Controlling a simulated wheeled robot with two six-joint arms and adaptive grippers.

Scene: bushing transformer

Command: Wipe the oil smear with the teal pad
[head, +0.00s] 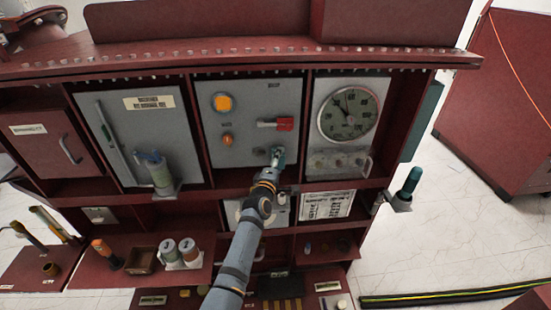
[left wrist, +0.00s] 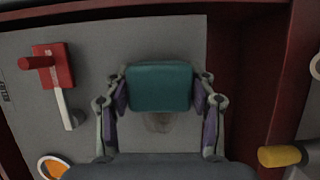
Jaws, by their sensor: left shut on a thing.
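My left gripper (left wrist: 160,100) is shut on the teal pad (left wrist: 160,85), with a finger on each side of it. In the head view the left gripper (head: 277,157) is at the lower right of the grey middle panel (head: 228,145), below the red-handled switch (head: 284,124). The pad faces the panel; I cannot tell whether it touches. A faint brownish smear (left wrist: 157,122) shows on the panel just below the pad in the left wrist view; the pad may hide part of it. My right gripper is not in view.
A round gauge (head: 348,114) is on the right panel. A teal-handled item (head: 411,180) stands in a side holder. Shelf edges frame the panel.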

